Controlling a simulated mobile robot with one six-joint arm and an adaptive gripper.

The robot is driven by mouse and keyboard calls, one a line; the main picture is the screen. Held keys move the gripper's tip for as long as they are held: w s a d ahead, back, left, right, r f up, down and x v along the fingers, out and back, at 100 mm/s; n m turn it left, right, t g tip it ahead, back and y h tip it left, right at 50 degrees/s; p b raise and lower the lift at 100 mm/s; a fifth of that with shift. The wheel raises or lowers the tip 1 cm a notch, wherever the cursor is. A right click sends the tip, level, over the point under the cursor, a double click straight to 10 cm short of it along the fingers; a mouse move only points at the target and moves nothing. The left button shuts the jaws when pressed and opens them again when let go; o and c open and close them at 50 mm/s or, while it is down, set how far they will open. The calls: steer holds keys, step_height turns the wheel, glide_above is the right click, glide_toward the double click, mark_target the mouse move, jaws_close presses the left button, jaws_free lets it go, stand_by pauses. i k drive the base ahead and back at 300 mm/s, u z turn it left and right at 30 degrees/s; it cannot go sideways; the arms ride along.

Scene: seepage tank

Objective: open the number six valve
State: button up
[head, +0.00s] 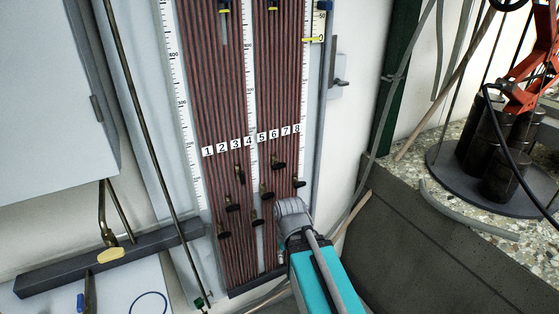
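The number strip (252,141), marked 1 to 8, crosses a tall panel of reddish-brown tubes (225,90). Below it several black valve handles sit at staggered heights. The handle that lines up with the 6 is the number six valve (277,163), the high one just under the strip; its exact turn is too small to tell. My arm comes up from the bottom, and its grey rounded end (293,216) is in front of the panel's lower right, below the number six valve and apart from it in the picture. My gripper's fingers cannot be made out.
Neighbouring valve handles are close: one below left (266,193) and one to the right (299,183). A stone-topped ledge (470,190) with dark cylinders and a red frame (530,75) stands at right. A grey box (55,80) is at left.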

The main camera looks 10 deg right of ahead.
mark_target(278, 165)
steer(key=z, duration=0.4)
steer(key=k, duration=0.95)
steer(key=u, duration=0.25)
